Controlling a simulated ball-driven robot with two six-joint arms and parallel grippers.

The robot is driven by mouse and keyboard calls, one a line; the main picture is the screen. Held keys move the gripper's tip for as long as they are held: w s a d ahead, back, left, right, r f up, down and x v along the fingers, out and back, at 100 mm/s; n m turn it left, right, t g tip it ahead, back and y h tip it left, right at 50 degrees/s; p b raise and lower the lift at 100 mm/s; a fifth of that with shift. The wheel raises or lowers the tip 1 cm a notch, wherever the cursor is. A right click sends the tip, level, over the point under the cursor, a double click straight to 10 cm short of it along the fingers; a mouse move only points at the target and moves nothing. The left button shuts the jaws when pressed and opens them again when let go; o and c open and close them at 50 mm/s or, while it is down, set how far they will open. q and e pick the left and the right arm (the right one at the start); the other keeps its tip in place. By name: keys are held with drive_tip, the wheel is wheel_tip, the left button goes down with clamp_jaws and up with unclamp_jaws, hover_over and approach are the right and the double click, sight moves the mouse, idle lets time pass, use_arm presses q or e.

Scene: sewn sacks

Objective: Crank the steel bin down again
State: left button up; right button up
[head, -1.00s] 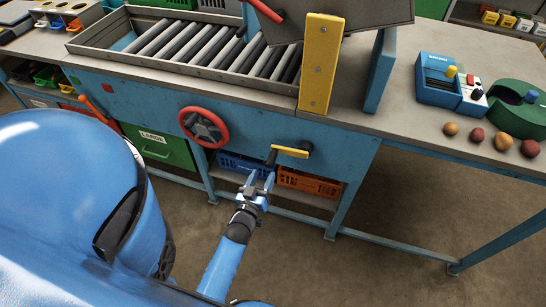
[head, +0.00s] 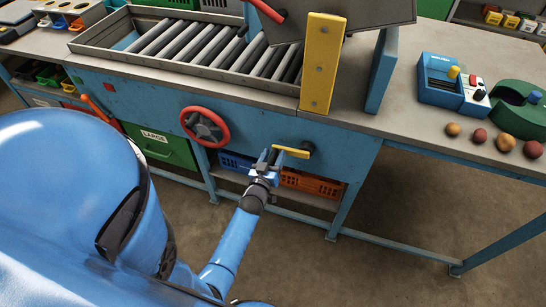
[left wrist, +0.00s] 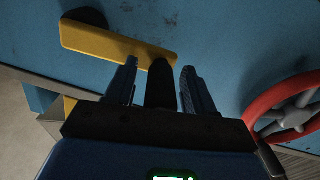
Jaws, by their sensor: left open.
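The crank has a yellow arm (head: 291,151) on the blue front of the bench, pivoting at its right end, with a dark handle at its left end. In the left wrist view the yellow arm (left wrist: 115,42) slants across the top and the dark handle (left wrist: 160,80) stands between my fingers. My left gripper (head: 267,160) is open, its fingers on either side of the handle with visible gaps. A tilted grey steel body (head: 370,14), seemingly the bin, is cut off by the top edge. My right gripper is out of view.
A red handwheel (head: 205,127) sits left of the crank; it also shows in the left wrist view (left wrist: 272,97). A yellow post (head: 320,65) and a roller tray (head: 170,65) are above. Blue (head: 235,163) and orange (head: 312,184) crates stand below.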

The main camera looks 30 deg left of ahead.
use_arm(q)
clamp_jaws()
drive_tip(key=shift+f, duration=0.15)
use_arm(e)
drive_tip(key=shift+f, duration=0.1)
